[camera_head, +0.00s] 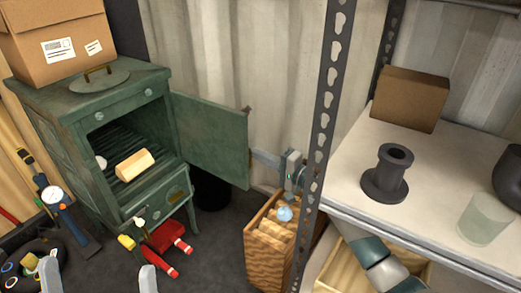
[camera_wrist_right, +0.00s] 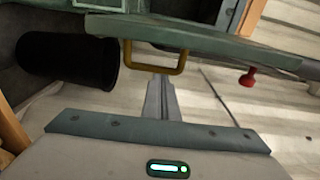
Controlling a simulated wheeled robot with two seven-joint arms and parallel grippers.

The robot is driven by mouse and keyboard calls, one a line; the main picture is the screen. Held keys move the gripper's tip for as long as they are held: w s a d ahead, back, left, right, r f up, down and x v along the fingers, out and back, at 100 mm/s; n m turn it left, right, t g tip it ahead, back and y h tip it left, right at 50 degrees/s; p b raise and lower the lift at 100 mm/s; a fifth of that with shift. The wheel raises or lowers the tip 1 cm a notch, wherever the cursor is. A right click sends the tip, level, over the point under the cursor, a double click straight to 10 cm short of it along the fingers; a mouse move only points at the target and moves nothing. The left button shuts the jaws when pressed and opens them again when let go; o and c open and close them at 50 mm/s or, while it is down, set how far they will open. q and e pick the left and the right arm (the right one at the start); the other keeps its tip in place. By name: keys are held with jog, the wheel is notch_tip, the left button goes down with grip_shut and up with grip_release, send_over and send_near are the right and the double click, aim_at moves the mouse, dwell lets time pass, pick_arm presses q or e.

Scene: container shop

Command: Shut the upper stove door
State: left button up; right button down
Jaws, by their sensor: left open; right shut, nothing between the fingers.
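The green stove (camera_head: 95,125) stands at the left. Its upper door (camera_head: 210,138) is swung wide open to the right, showing the dark oven with a grate and a light wooden block inside. My right gripper (camera_head: 256,158) is shut and empty, at the door's free edge on its outer side. In the right wrist view the shut fingers (camera_wrist_right: 159,82) point at the door (camera_wrist_right: 200,38), close to a brass handle (camera_wrist_right: 155,68); contact cannot be told. My left gripper (camera_head: 98,275) is open and empty at the bottom left, in front of the stove.
A wooden crate (camera_head: 258,245) stands below my right gripper. A metal shelf post (camera_head: 325,110) and shelf (camera_head: 350,185) are close on the right. A black cylinder (camera_head: 212,190) sits behind the door. Tools and red items (camera_head: 168,245) lie before the stove.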

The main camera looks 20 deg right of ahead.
pick_arm(q)
jog(key=d+f+g+p, duration=0.2)
jog(key=d+f+g, duration=0.2)
jog(key=f+g, duration=0.1)
jog(key=shift+w+f+y+p, duration=0.15)
jog(key=shift+f+y+p, duration=0.2)
jog(key=shift+f, duration=0.25)
pick_arm(e)
jog(key=s+a, duration=0.4)
jog(key=shift+s+a, duration=0.2)
jog(key=shift+s, duration=0.05)
pick_arm(q)
jog(key=shift+a, duration=0.1)
pick_arm(e)
jog(key=shift+r, duration=0.1)
